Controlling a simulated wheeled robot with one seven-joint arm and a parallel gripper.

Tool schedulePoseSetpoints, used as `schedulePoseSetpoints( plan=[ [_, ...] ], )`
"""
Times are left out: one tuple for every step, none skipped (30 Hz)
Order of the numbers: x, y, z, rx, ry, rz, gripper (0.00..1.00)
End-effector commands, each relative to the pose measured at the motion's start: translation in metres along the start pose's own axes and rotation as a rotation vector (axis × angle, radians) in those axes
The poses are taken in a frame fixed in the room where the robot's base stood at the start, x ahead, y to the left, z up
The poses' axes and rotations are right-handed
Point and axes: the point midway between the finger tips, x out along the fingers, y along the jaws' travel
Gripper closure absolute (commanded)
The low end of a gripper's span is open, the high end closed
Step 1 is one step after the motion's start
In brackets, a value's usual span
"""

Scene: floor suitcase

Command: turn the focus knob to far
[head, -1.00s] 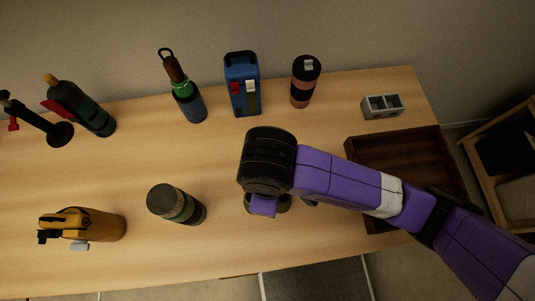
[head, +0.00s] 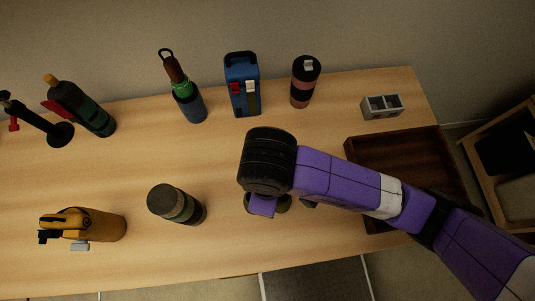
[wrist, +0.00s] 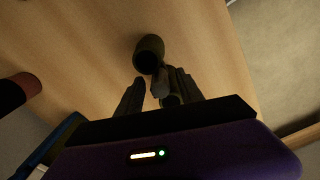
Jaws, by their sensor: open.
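A small olive-dark round device (head: 283,203) stands on the table, mostly hidden behind my wrist in the head view. In the wrist view a dark olive cylinder (wrist: 150,47) with a black round end lies just beyond my fingertips, seemingly the same device. My gripper (wrist: 156,80) is open, its dark fingers on either side of a small dark part (wrist: 160,88) of it. I cannot tell whether the fingers touch that part, or whether it is the focus knob. No far mark or knob setting is readable. The fingertips are hidden in the head view.
A green-banded dark canister (head: 176,204) and a yellow-brown canister (head: 95,224) stand to the left. Bottles, a blue case (head: 242,85) and a pink-black tumbler (head: 305,82) line the back. A dark wooden tray (head: 400,140) and grey box (head: 382,106) are right.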

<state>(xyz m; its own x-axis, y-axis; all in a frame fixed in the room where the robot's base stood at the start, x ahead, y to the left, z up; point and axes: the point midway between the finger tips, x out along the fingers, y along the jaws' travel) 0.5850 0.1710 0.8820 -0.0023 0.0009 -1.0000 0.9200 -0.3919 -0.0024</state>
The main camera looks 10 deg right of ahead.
Motion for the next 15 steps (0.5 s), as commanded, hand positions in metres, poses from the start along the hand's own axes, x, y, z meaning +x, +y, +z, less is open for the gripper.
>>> schedulePoseSetpoints(
  plan=[
    [-0.002, 0.000, 0.000, -0.001, 0.000, 0.001, 0.56],
    [-0.004, 0.001, 0.000, -0.001, 0.000, 0.001, 0.56],
    [-0.008, 0.001, 0.000, 0.000, 0.000, 0.002, 0.56],
    [-0.012, 0.001, 0.000, -0.001, 0.000, 0.003, 0.56],
    [-0.016, 0.001, 0.000, -0.003, 0.000, 0.003, 0.56],
    [-0.022, 0.001, 0.000, -0.003, 0.000, 0.005, 0.56],
    [-0.028, 0.001, 0.000, -0.004, -0.001, 0.004, 0.56],
    [-0.033, 0.001, 0.000, -0.005, -0.001, 0.005, 0.56],
    [-0.040, 0.001, 0.000, -0.005, 0.000, 0.005, 0.56],
    [-0.045, 0.002, 0.000, -0.004, 0.000, 0.006, 0.56],
    [-0.050, 0.001, 0.000, -0.005, 0.000, 0.005, 0.56],
    [-0.056, 0.001, 0.000, -0.004, 0.000, 0.005, 0.56],
    [-0.060, 0.001, 0.000, -0.004, -0.001, 0.004, 0.56],
    [-0.063, 0.001, 0.000, -0.004, 0.000, 0.004, 0.56],
    [-0.068, 0.001, 0.000, -0.003, 0.001, 0.004, 0.56]
  ],
)
